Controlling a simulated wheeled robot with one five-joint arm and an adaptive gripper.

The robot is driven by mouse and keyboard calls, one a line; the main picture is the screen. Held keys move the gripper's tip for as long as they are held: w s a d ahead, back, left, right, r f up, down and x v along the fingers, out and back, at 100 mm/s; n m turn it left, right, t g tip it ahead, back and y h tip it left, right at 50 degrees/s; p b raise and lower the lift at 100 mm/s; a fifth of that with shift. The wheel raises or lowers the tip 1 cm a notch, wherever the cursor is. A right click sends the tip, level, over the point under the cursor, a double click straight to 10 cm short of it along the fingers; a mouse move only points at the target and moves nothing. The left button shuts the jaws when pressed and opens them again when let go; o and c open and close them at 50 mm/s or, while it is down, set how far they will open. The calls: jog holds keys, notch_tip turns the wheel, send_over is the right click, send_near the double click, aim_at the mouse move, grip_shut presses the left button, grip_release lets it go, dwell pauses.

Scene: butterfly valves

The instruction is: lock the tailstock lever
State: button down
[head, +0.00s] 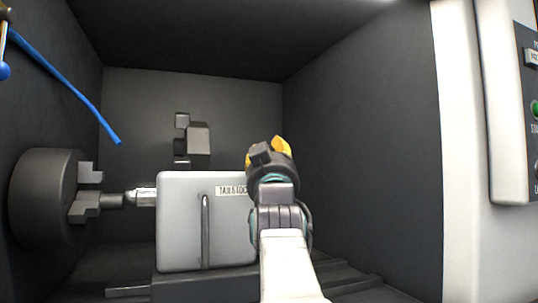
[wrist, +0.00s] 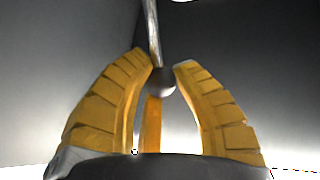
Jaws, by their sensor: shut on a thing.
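The tailstock (head: 180,220) is a pale box with a label reading "TAILSTOCK" (head: 231,190), partly covered by my arm. My gripper (head: 268,150) is at the box's upper right in the head view. The rod runs up out of the picture. In the head view the knob and rod are hidden behind my gripper.
A dark chuck (head: 45,200) with stepped jaws is at left. A blue hose (head: 70,80) hangs at upper left. A grey bent bar (head: 205,235) is on the tailstock's front. Dark enclosure walls surround the space; a control panel (head: 525,120) is at far right.

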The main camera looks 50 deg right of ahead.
jog(key=c, duration=1)
grip_release()
jog(key=shift+o, duration=0.2)
jog(key=shift+s+f, duration=0.1)
jog(key=shift+s, duration=0.05)
jog(key=v, duration=1.1)
jog(key=shift+s+a, duration=0.2)
jog(key=shift+a, duration=0.1)
jog(key=shift+f, duration=0.15)
